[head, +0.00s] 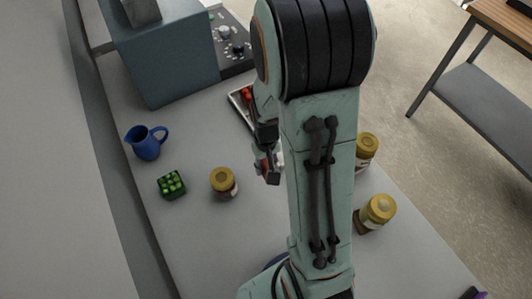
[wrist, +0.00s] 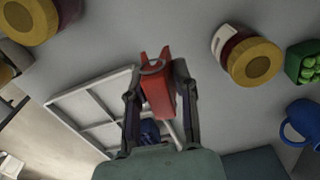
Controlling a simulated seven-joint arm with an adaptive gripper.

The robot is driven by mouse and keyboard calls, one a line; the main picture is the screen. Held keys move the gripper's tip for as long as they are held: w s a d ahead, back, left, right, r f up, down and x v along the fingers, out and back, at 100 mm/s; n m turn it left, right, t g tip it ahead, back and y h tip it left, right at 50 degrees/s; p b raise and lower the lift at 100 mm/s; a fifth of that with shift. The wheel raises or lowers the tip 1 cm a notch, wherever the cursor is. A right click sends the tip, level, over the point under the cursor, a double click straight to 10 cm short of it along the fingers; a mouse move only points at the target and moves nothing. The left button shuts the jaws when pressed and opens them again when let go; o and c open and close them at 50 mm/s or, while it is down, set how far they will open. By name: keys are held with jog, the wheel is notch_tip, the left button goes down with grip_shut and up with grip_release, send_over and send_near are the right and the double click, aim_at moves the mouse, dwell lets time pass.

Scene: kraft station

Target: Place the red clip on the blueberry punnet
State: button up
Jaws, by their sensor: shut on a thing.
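The red clip (wrist: 159,92) is between the two fingers of my gripper (wrist: 158,84) in the wrist view, and the gripper is shut on it. In the head view my gripper (head: 268,168) is over the table, right of the nearest jar, partly hidden by my arm. A small green punnet (head: 172,184) with several green round fruits stands at the left of the table. The punnet also shows at the right edge of the wrist view (wrist: 304,62). I see no blueberries in it. The clip and the punnet are apart.
A yellow-lidded jar (head: 224,183) stands between punnet and gripper; two more jars (head: 366,150) (head: 376,212) stand right of my arm. A blue jug (head: 146,142) stands behind the punnet. A divided white tray (wrist: 92,108) lies near the gripper. A big grey-blue box (head: 165,55) is behind.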

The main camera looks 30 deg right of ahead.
jog(key=w+d+r+n, duration=0.2)
jog(key=w+d+r, duration=0.3)
jog(key=r, duration=0.4)
jog(key=shift+m, duration=0.3)
jog(key=w+d+f, duration=0.2)
jog(key=w+f, duration=0.1)
jog(key=w, duration=0.1)
jog(key=w+d+f, duration=0.1)
jog(key=w+f, duration=0.2)
jog(key=w, duration=0.1)
jog(key=w+d+f, duration=0.2)
jog(key=w+f, duration=0.1)
jog(key=w, duration=0.1)
jog(key=shift+d, duration=0.35)
jog(key=shift+w+d+f, duration=0.15)
jog(key=shift+w+f, duration=0.25)
jog(key=shift+f, duration=0.05)
jog(key=shift+w+f, duration=0.1)
jog(key=shift+f, duration=1.55)
jog(key=shift+f, duration=0.1)
jog(key=o, duration=0.9)
jog(key=shift+c, duration=0.2)
